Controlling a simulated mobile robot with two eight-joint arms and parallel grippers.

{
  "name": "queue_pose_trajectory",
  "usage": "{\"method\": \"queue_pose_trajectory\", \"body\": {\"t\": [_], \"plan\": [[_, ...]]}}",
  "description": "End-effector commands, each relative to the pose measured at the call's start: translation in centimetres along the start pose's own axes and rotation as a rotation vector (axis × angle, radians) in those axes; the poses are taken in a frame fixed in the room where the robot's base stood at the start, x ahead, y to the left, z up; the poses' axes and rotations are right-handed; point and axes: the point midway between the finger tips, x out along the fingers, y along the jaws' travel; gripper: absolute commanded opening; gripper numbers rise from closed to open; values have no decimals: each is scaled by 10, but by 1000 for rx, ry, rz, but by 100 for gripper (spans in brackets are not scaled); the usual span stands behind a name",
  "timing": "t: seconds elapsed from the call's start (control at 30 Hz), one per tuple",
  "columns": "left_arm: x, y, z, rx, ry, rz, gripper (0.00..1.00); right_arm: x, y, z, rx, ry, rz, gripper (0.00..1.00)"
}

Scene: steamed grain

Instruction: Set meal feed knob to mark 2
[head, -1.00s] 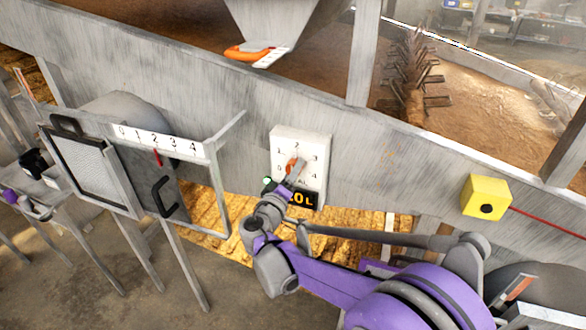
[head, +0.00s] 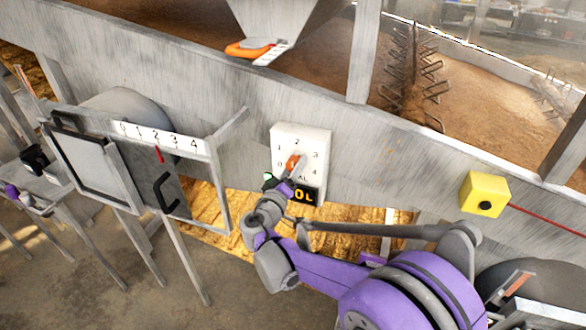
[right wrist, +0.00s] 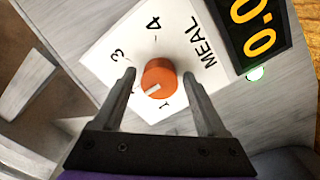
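The meal feed knob (right wrist: 159,77) is orange with a white pointer line, on a white dial plate (head: 316,142) numbered 0 to 4. In the right wrist view its line points to the lower left, toward the side where 2 lies; the exact mark is unclear because a finger covers part of the scale. My right gripper (right wrist: 159,80) is open, one finger on each side of the knob, with narrow gaps visible. In the head view the gripper partly hides the knob. Part of my left arm (head: 12,191) shows at the left edge; its gripper's opening cannot be made out.
A black display (head: 305,196) with yellow digits is below the dial. A yellow box with a black button (head: 486,195) is at right. A sliding gate with a numbered scale (head: 160,138) is at left. An orange-handled slide (head: 250,48) is above.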

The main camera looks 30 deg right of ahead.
Motion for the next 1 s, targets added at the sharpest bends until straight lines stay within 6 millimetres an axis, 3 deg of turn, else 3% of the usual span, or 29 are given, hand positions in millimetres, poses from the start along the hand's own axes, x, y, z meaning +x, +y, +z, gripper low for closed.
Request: {"method": "queue_pose_trajectory", "body": {"t": [0.43, 0.8, 1.0], "plan": [[1, 0, 2, 0, -2, 0, 50, -9, 0, 0, -1, 0, 0, 84], [8, 0, 12, 0, -13, 0, 50, -80, -2, 0, -1, 3, -4, 84], [9, 0, 15, 0, -15, 0, 50, -104, -1, 0, -1, 1, -2, 84]]}}
